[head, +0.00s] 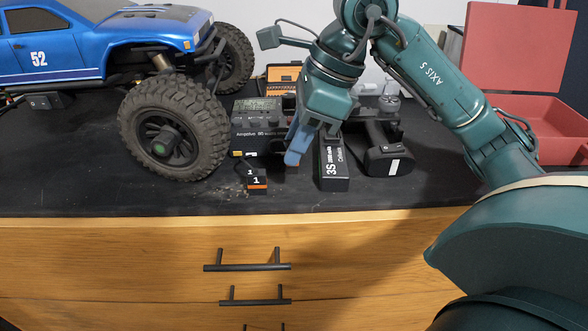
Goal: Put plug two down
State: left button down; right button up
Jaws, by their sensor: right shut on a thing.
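My right gripper (296,150) reaches down from the upper right, with blue fingers shut over the black bench top. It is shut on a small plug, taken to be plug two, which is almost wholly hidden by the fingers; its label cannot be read. Just left of the gripper, a small black and orange plug marked 1 (257,182) lies near the bench's front edge. A black 3S battery pack (333,165) stands just right of the fingers. I cannot tell whether the held plug touches the bench. My left gripper is not in view.
A charger (252,128) stands behind plug one. A blue RC crawler (90,45) with a big tyre (172,130) fills the left. A black tool (388,155) and an open red toolbox (545,125) are at right. Bare black bench (80,185) lies front left, above wooden drawers (120,260).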

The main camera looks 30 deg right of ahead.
aim_at(296, 168)
jog(key=shift+f, duration=2.5)
jog(key=shift+f, duration=0.1)
jog(key=o, duration=0.9)
jog(key=shift+o, duration=0.2)
jog(key=shift+w, duration=0.1)
jog(key=shift+r, duration=0.2)
jog(key=v, duration=1.2)
